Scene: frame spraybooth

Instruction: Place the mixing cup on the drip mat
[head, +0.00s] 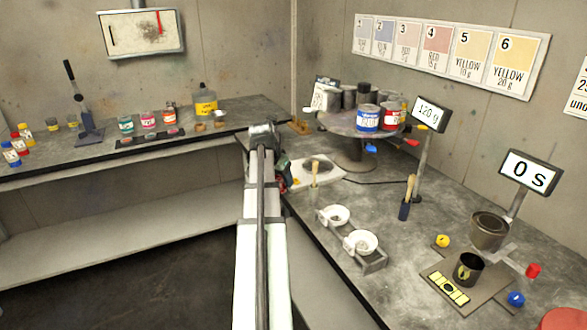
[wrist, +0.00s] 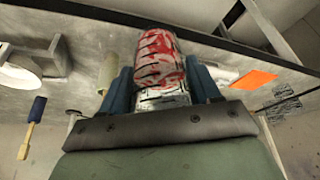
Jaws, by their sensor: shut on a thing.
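My gripper (wrist: 160,84) has its blue fingers on both sides of a white cup (wrist: 161,60) with black marks and red paint, which I take for the mixing cup. The fingers are shut on it. In the head view my arm hides most of my gripper, and a small red and green patch (head: 283,174) shows beside its end. A flat brown mat (head: 492,281) lies at the right under a black cup (head: 468,268). A flat orange sheet (wrist: 253,80) shows right of my gripper in the wrist view. I cannot tell which is the drip mat.
A white scale (head: 325,176) with an upright stick stands right of my arm. White bowls (head: 361,242) sit in a rack, and a brush (head: 407,198) stands behind them. A turntable (head: 348,124) holds several cans. A metal pot (head: 489,231) stands at the right.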

